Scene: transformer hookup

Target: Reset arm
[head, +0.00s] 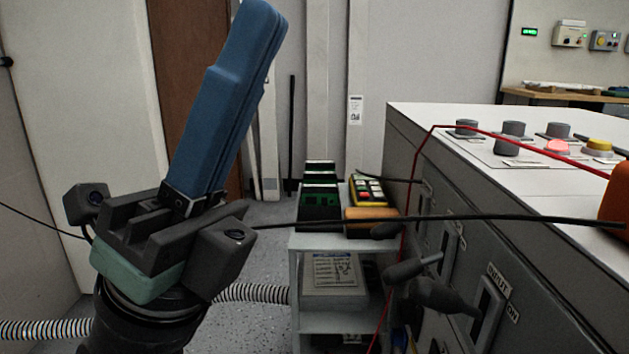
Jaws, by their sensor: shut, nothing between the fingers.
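My gripper (264,14) stands at the left of the head view. Its long blue fingers point up and slightly right, lying together with no gap or held thing visible between them. The dark gripper body with its green band sits below them, with a small camera-like block on each side. The tips reach close to the top edge of the view.
A grey cabinet (440,240) with levers and top knobs fills the right. A red cable (500,132) crosses its top; a black cable (480,217) runs across the view. A small shelf (305,243) holds a yellow device (367,193). A brown door (190,60) stands behind.

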